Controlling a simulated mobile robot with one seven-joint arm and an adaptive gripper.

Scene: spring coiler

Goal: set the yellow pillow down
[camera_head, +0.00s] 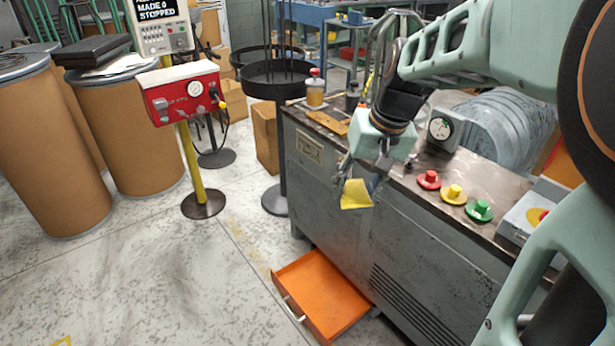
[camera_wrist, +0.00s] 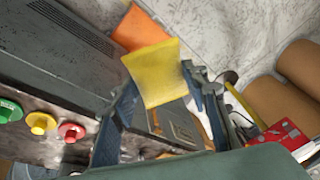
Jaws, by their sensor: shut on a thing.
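The yellow pillow (camera_head: 356,194) is a small flat square, held in the air beside the front edge of the grey metal cabinet. My gripper (camera_head: 362,176) is shut on it, and the pillow hangs below the fingers. In the wrist view the pillow (camera_wrist: 154,73) sits between the two fingers of my gripper (camera_wrist: 158,92), with its far part sticking out beyond them. An open orange drawer (camera_head: 322,293) lies low at the foot of the cabinet; part of it also shows in the wrist view (camera_wrist: 138,27), beyond the pillow.
The grey cabinet (camera_head: 410,262) carries red (camera_head: 429,180), yellow (camera_head: 453,194) and green (camera_head: 479,210) knobs and a dial gauge (camera_head: 440,127). A red control box (camera_head: 183,92) on a yellow post and brown drums (camera_head: 143,130) stand at left. The floor (camera_head: 150,270) in front is clear.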

